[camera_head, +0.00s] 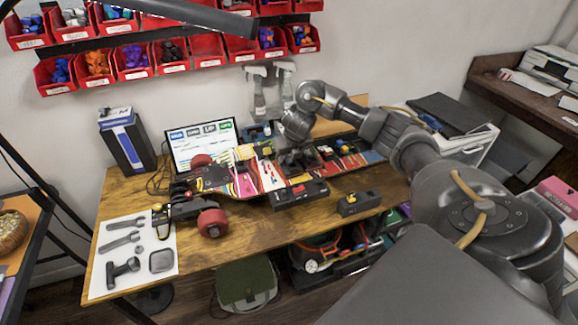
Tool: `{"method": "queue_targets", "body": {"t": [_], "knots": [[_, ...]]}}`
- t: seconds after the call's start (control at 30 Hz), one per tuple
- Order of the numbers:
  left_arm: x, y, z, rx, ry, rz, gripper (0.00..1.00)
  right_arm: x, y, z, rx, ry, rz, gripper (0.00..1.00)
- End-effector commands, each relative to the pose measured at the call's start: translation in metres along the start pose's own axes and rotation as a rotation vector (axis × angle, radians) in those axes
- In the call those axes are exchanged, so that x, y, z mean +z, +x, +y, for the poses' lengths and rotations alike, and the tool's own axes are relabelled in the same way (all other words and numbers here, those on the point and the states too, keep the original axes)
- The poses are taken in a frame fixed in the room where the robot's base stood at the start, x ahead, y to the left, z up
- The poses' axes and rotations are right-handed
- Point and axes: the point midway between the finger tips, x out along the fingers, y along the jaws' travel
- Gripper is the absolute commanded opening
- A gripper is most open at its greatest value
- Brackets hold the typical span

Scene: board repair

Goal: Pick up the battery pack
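A long skateboard (215,178) with its deck opened lies across the wooden table, with coloured wires and parts on it. A dark box with a small red part (300,194) sits at the board's front edge. A smaller dark box with an orange-yellow part (359,203) stands apart on the table to the right. I cannot tell for certain which dark box is the battery pack. My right gripper (296,160) points down over the middle of the board, behind the larger dark box. Its fingertips are too small and dark to show whether they are open. My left gripper is not in view.
A white sheet with tools (133,256) lies at the table's left. A screen (203,142) and a blue-black box (127,141) stand behind the board. Red bins (135,60) hang on the wall. The table's front strip (262,232) is clear.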

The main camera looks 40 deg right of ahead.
Motion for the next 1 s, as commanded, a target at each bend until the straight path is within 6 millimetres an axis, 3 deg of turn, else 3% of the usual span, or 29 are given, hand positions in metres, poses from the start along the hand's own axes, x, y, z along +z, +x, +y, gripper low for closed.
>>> {"method": "queue_targets", "body": {"t": [0.03,0.3,0.67,1.0], "knots": [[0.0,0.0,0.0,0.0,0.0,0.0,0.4,0.0,0.0,0.0,0.0,0.0,0.0,0.35],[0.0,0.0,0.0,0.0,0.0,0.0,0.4,0.0,0.0,0.0,0.0,0.0,0.0,0.0],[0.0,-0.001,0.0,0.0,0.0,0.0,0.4,0.001,-0.003,0.0,0.001,0.001,-0.004,0.0],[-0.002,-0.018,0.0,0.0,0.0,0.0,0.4,-0.014,-0.037,0.0,0.0,-0.003,-0.007,0.0]]}}
